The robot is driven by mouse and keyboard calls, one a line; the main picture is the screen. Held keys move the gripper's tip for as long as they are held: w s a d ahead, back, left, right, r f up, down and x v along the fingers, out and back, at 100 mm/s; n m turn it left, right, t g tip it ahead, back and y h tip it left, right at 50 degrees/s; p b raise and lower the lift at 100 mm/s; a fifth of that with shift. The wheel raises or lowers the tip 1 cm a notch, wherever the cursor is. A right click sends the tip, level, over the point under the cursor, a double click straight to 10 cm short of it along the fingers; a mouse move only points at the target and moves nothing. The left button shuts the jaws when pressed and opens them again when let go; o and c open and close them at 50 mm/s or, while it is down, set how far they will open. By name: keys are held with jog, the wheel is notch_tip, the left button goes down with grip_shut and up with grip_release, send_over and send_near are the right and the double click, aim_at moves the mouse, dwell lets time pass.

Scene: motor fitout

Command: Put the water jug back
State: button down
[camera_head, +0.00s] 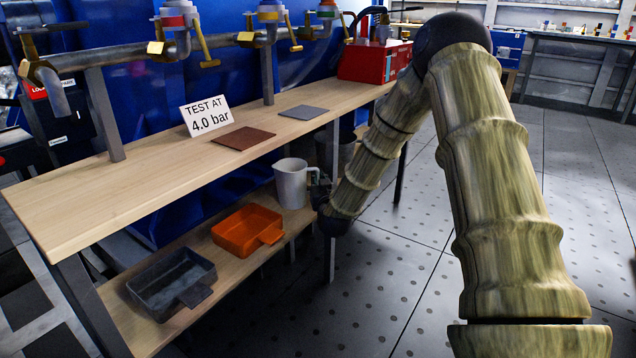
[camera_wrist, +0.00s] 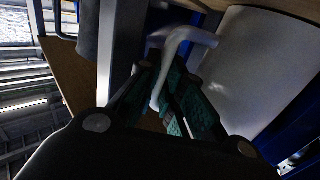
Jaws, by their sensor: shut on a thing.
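The water jug (camera_head: 291,184) is a pale grey-white jug with a handle on its right side. It stands upright at the right part of the lower shelf, or just above it; I cannot tell which. My gripper (camera_head: 322,186) is at the jug's right side, below the upper board. In the wrist view the jug's body (camera_wrist: 262,70) fills the right. My gripper's green-padded fingers (camera_wrist: 172,100) are shut on the jug's white handle (camera_wrist: 176,62). Part of the handle is hidden between the fingers.
The lower shelf (camera_head: 140,298) also holds an orange tray (camera_head: 247,229) and a dark grey tray (camera_head: 172,284). The upper board (camera_head: 110,187) hangs close above the jug, with a brown mat, a grey mat, a sign and a red box (camera_head: 372,62). A metal table leg (camera_head: 333,258) stands near my gripper.

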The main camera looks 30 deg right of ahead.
jog(key=c, duration=1.8)
grip_release()
jog(key=shift+f, duration=0.1)
jog(key=shift+c, duration=0.2)
